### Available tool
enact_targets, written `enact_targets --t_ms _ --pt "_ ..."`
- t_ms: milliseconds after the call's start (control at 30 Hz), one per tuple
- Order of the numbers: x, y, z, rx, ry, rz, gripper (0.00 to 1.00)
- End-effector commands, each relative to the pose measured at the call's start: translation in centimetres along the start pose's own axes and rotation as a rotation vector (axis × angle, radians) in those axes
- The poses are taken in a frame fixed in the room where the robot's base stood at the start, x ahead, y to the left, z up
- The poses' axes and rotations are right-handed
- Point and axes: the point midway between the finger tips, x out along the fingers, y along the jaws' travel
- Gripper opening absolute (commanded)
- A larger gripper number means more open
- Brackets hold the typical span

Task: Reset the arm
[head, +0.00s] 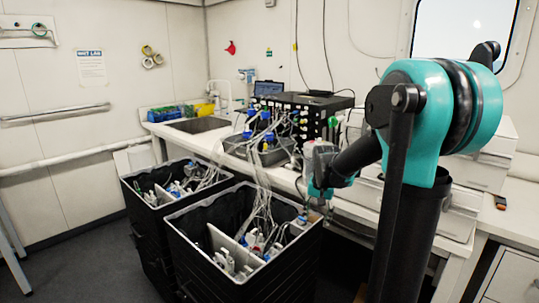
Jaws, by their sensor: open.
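My arm stands at the right of the head view, with a large teal joint over a black column. Its dark forearm reaches left and down to a small teal and grey end. My gripper (319,185) is at that end, above the right rim of the nearer black bin and in front of the counter edge. It is small here, and its fingers are hard to make out. I see nothing held in it.
The nearer black bin (190,262) and the farther black bin (147,222) hold bottles and tubing. Tubes run up to black equipment (300,105) on the white counter (165,130). A sink (198,125) is at the left. Floor at the lower left is clear.

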Motion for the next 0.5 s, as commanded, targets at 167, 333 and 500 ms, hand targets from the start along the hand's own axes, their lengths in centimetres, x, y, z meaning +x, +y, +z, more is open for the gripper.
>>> enact_targets --t_ms 167,333,500 --pt "0.6 3.8 6.8 -0.129 0.061 -0.022 0.55" --pt "2.0 7.1 13.0 -0.254 0.121 -0.034 0.55" --pt "3.6 9.6 17.9 -0.351 0.169 -0.038 0.55"
